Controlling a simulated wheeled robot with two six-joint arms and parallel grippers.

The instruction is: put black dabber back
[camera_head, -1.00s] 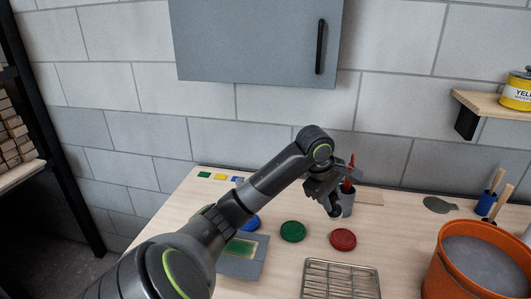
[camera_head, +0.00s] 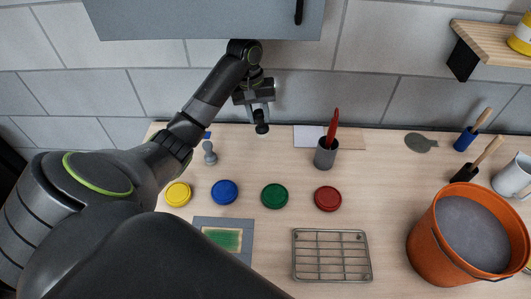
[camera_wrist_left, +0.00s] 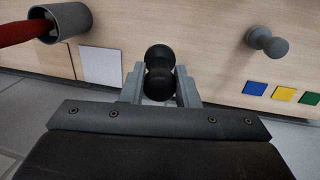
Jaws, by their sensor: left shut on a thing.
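My left gripper (camera_head: 261,107) is shut on the black dabber (camera_head: 261,128), whose dark rounded end shows below the jaws. In the left wrist view the black dabber (camera_wrist_left: 158,84) sits between the two fingers as two round black parts. The gripper is at the back of the table near the wall, left of the grey cup (camera_head: 325,156). The dabber looks raised above the table, but its exact height is hard to tell. A red tool (camera_head: 333,127) stands in the cup, which also shows in the left wrist view (camera_wrist_left: 60,22). My right gripper is out of view.
A grey knobbed peg (camera_head: 209,153) stands left of the gripper. Yellow (camera_head: 178,194), blue (camera_head: 224,192), green (camera_head: 275,196) and red (camera_head: 328,198) discs lie in front. A wire rack (camera_head: 331,256) and an orange bucket (camera_head: 465,240) stand nearer. A grey cabinet (camera_head: 205,15) hangs above.

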